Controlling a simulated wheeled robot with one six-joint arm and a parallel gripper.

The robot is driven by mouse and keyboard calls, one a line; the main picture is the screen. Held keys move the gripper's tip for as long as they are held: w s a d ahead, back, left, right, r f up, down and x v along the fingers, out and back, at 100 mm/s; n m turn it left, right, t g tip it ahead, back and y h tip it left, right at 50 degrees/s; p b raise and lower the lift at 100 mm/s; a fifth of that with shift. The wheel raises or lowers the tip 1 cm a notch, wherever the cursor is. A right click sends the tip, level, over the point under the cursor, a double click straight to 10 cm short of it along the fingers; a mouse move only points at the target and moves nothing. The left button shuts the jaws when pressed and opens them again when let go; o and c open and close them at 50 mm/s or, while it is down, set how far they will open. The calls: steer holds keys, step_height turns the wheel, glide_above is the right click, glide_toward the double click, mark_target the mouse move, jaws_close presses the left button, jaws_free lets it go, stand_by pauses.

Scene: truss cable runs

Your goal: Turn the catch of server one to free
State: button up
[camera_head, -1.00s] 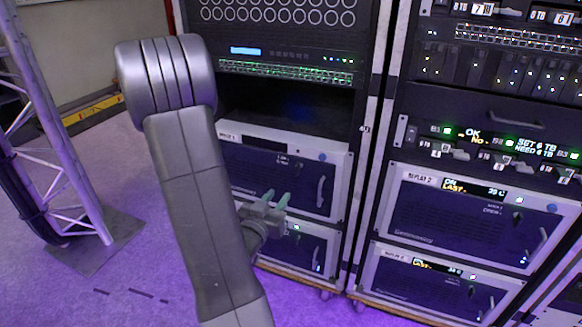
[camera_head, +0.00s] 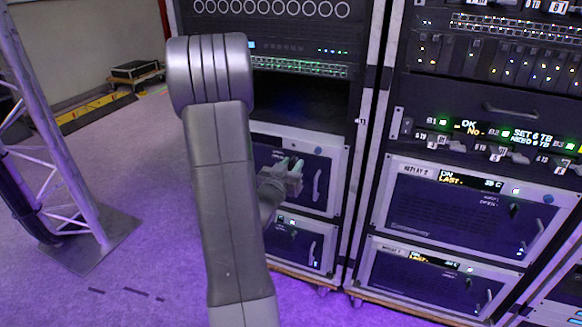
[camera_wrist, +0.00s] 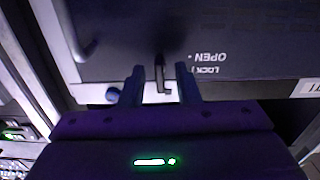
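Server one (camera_head: 268,142) is the upper dark unit with a silver frame in the left rack. My gripper (camera_head: 290,164) is in front of its face, and my arm hides its left part. In the wrist view, which shows the panel upside down, the catch (camera_wrist: 160,75) is a small grey bent lever near the frame edge. The printed words OPEN and LOCK (camera_wrist: 208,62) stand beside it. My gripper (camera_wrist: 160,70) is open, with one finger on each side of the catch and gaps visible between.
Server one's bar handle (camera_head: 317,185) stands out to the right of my gripper. A similar unit (camera_head: 290,245) sits below. The right rack holds replay units (camera_head: 450,215) and drive bays. A truss leg (camera_head: 60,150) stands at left on open floor.

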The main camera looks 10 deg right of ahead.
jaws_close()
steer(key=shift+n, duration=0.4)
steer(key=n+p, duration=0.1)
steer(key=n, duration=0.2)
steer(key=shift+n+p, duration=2.85)
steer(key=shift+n, duration=3.85)
